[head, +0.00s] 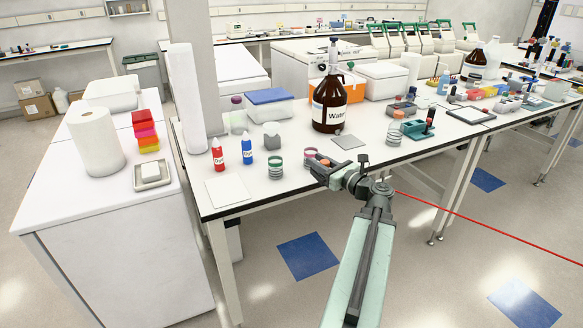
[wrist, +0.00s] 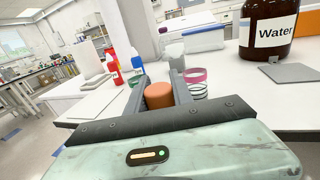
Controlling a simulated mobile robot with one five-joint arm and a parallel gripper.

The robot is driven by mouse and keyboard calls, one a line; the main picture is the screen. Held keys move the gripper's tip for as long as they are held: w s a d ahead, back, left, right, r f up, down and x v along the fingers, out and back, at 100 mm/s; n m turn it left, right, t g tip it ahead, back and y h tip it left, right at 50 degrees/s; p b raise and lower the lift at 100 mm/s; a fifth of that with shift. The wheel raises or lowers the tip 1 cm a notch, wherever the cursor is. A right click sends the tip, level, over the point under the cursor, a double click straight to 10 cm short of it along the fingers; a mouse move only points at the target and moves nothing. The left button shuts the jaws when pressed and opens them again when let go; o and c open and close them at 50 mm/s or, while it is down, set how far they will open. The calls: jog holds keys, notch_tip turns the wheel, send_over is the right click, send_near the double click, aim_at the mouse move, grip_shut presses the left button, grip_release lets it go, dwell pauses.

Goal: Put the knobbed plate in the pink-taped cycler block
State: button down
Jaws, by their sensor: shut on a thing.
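My gripper (head: 318,167) is over the front edge of the near bench. In the wrist view my gripper (wrist: 158,88) is shut on an orange-brown knob (wrist: 158,95), a short cylinder between its two dark fingers. What lies under the knob is hidden, so I cannot see whether a plate hangs from it. Several cyclers with green handles (head: 420,37) stand far off at the back right. They are too small to tell tape colours, and I cannot pick out a pink-taped block.
On the bench are a pink-ringed coil (head: 311,155) close behind my gripper, a green-ringed coil (head: 275,169), a brown Water bottle (head: 330,105), red (head: 218,155) and blue (head: 246,151) bottles, and a grey square pad (head: 348,141). Open floor (head: 440,270) lies to the right.

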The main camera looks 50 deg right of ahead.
jog(key=w, duration=0.4)
jog(key=w+d+f, duration=0.1)
jog(key=w, duration=0.4)
jog(key=w+b, duration=0.1)
jog(key=w, duration=0.4)
jog(key=shift+d+f, duration=0.15)
jog(key=shift+d, duration=0.15)
notch_tip(320, 180, down, 4)
jog(key=b, duration=0.4)
jog(key=shift+s, duration=0.1)
jog(key=shift+r, duration=0.25)
jog(key=shift+f, duration=0.2)
jog(key=c, duration=1.4)
grip_release()
jog(key=shift+r, duration=0.25)
jog(key=s, duration=0.4)
jog(key=s+a, duration=0.1)
jog(key=s, duration=0.7)
jog(key=shift+a, duration=0.25)
